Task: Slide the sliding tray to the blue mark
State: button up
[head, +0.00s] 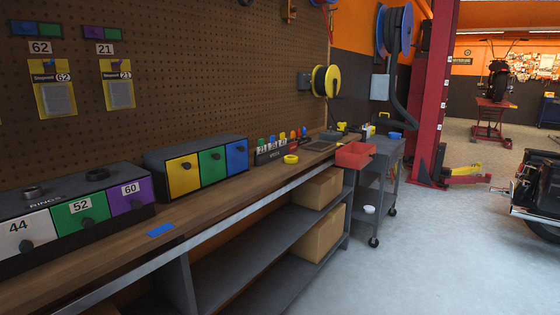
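The blue mark (160,230) is a small flat blue strip on the wooden workbench top, near its front edge, in front of the gap between the two drawer boxes. A red open tray (354,155) is at the far end of the bench, by the grey cart. A flat dark tray-like piece (319,146) lies on the far part of the bench top. I cannot tell for sure which of these is the sliding tray. My gripper is not in view.
A drawer box numbered 44, 52 and 60 (82,211) and one with yellow, green and blue drawers (205,166) stand along the wall side. A yellow ring (291,159) and a dark labelled rack (270,153) stand farther along.

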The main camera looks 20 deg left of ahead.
aim_at(355, 155)
jog(key=i+l+u, duration=0.1)
jog(key=i+u, duration=0.35)
jog(key=i+l+u, duration=0.25)
jog(key=u, duration=0.2)
jog(key=i+l, duration=0.55)
jog(key=i+z, duration=0.1)
jog(key=z, duration=0.15)
jog(key=i+l+u, duration=0.1)
jog(key=l, duration=0.2)
jog(key=i+l+u, duration=0.1)
jog(key=l, duration=0.2)
jog(key=i+l+u, duration=0.1)
jog(key=l, duration=0.2)
